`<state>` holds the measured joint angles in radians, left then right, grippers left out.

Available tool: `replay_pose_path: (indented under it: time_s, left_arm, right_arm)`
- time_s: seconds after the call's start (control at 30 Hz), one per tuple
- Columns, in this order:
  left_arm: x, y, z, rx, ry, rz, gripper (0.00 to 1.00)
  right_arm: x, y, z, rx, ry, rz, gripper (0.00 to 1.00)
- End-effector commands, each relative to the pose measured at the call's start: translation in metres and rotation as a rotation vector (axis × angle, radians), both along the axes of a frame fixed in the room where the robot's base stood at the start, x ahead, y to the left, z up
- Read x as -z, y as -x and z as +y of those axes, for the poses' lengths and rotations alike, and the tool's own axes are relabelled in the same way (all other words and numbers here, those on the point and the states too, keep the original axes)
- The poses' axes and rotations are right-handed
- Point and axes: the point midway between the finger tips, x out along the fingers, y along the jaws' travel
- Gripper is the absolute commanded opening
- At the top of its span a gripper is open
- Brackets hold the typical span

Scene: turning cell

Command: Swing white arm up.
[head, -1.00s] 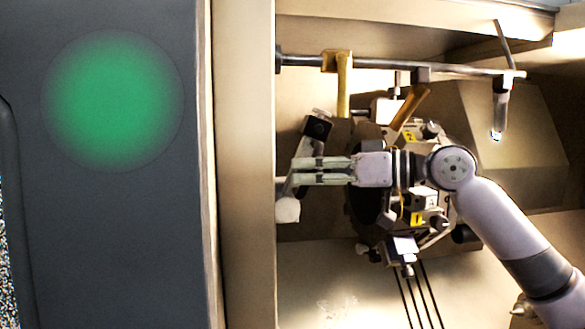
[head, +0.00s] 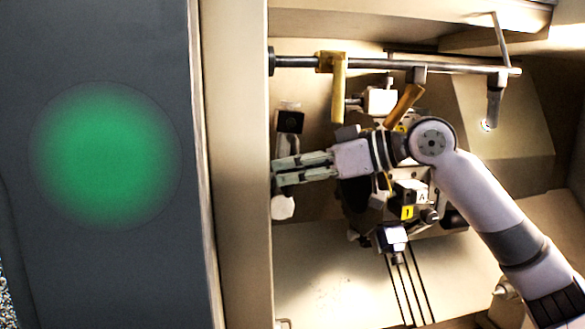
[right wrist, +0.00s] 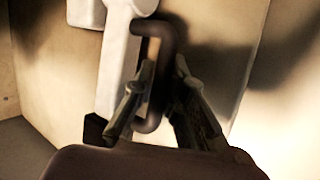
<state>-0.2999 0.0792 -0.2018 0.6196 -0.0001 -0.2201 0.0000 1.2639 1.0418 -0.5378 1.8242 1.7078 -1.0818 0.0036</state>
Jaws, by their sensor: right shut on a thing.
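The white arm shows in the head view as a rounded white end (head: 283,207) below my right gripper and a dark square block (head: 290,122) above it. The middle of the arm is hidden by my fingers. In the right wrist view the white arm (right wrist: 118,65) runs along the left of the fingers and carries a dark looped handle (right wrist: 152,27). My right gripper (head: 276,172) is shut on this handle; its fingers also show in the right wrist view (right wrist: 165,68). My left gripper is in neither view.
A grey door with a green round window (head: 105,155) and a beige frame edge (head: 238,200) stand close to the left of the gripper. A metal rail (head: 390,64) with yellow brackets crosses above. A tool turret (head: 400,205) sits behind my right arm.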

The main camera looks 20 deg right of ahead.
Motion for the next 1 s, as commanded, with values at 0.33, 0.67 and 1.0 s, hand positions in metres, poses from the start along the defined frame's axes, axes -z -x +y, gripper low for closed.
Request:
replay_pose_path:
  time_s: [0.33, 0.67, 1.0]
  left_arm:
    - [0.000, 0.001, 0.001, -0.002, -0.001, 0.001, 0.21]
    - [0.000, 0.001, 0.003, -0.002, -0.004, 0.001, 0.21]
    - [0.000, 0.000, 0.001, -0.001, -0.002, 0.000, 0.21]
  right_arm:
    - [0.000, 0.000, 0.000, 0.000, 0.001, -0.001, 0.21]
    - [-0.005, 0.013, -0.016, 0.003, 0.001, 0.001, 0.21]
    - [-0.026, 0.060, -0.064, 0.003, 0.001, 0.000, 0.21]
